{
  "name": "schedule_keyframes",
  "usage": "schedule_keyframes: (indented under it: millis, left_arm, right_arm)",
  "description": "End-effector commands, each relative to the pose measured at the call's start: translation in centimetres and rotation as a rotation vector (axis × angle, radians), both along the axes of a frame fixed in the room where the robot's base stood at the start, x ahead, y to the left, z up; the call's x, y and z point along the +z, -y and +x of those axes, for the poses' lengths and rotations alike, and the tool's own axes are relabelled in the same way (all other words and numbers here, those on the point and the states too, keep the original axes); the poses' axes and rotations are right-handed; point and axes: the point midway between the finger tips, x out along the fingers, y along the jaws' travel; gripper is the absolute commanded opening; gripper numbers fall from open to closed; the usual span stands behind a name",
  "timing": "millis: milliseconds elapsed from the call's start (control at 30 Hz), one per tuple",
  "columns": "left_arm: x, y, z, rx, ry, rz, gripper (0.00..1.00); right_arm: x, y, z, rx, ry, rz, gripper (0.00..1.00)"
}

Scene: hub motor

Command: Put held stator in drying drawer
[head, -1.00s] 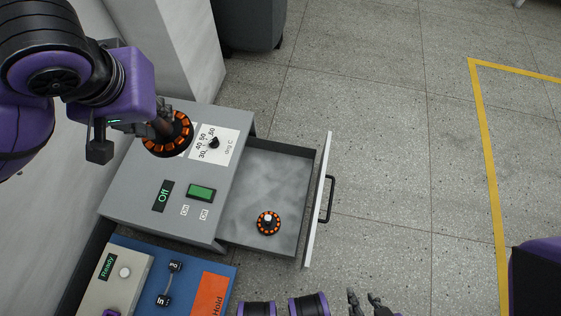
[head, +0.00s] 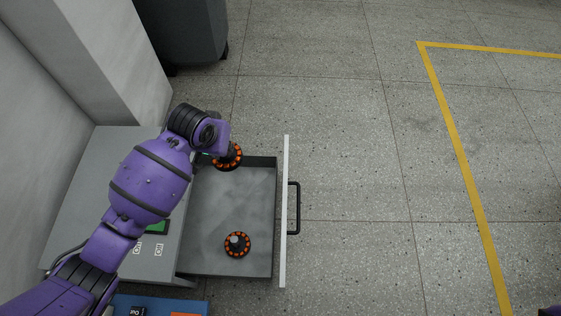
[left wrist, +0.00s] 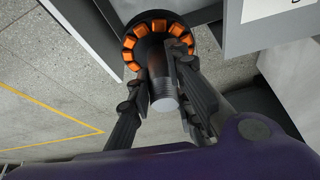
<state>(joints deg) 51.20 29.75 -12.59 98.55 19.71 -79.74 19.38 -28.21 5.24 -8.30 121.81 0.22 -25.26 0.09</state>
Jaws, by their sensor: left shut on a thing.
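My left gripper (left wrist: 160,78) is shut on the shaft of the held stator (left wrist: 147,29), a dark ring with orange windings. In the head view the held stator (head: 231,160) is over the far end of the open drying drawer (head: 210,228), partly covered by my gripper and wrist. I cannot tell its exact height above the drawer floor. A second stator (head: 237,244) stands in the near part of the drawer, its light shaft end up.
The grey dryer cabinet (head: 88,190) is left of the drawer, partly hidden by my left arm. The drawer's white front (head: 285,215) and black handle (head: 297,208) face right. The drawer's middle is free. A dark bin (head: 180,30) stands at the back.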

Motion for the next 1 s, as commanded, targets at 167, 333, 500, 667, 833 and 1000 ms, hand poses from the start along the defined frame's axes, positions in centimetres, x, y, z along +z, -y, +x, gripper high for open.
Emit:
schedule_keyframes:
  millis: [167, 333, 500, 667, 833, 1000]
  left_arm:
    - [-10.7, -0.9, -3.1, -0.043, -0.012, -0.005, 0.00]
    - [-17.2, -1.3, -6.1, -0.095, -0.005, -0.004, 0.00]
    - [-20.3, -1.4, -7.9, -0.131, 0.002, -0.001, 0.00]
    - [-22.3, -1.3, -8.4, -0.142, 0.002, -0.001, 0.00]
    - [-25.2, -1.3, -8.4, -0.141, 0.000, -0.001, 0.00]
    - [-26.6, -1.3, -8.3, -0.141, 0.004, -0.001, 0.00]
  right_arm:
    - [-1.8, 0.2, -0.2, 0.006, -0.012, -0.003, 0.40]
    - [-2.8, 0.2, -0.5, 0.006, -0.022, -0.004, 0.40]
    - [-3.2, 0.2, -0.6, 0.005, -0.026, -0.003, 0.40]
    - [-4.1, 0.2, -0.8, 0.004, -0.033, -0.003, 0.40]
    - [-5.9, 0.1, -1.2, 0.002, -0.050, -0.003, 0.40]
    - [-6.7, 0.1, -1.1, 0.009, -0.057, -0.004, 0.40]
